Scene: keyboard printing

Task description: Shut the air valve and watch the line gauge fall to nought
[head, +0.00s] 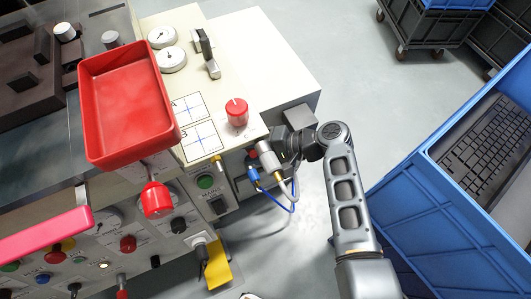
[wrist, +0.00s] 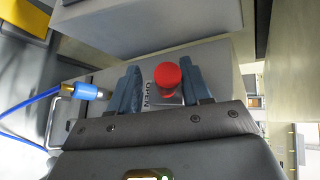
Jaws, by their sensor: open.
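A round red knob (wrist: 168,76), which looks like the air valve's, shows in the wrist view on a grey box on the machine's side. A label reading "OPEN", partly hidden, lies beside it. My gripper (wrist: 160,66) is open, with one finger on each side of the knob; I cannot tell whether either touches it. In the head view my gripper (head: 282,144) is at the machine's right side, and the knob is mostly hidden. Two round white gauges (head: 162,37) (head: 172,59) stand on the machine top; their needles are too small to read, and I cannot tell which is the line gauge.
A blue air hose with a blue fitting (wrist: 85,92) runs close beside my gripper. A larger red knob (head: 237,112) and a red tray (head: 125,105) are on the machine.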

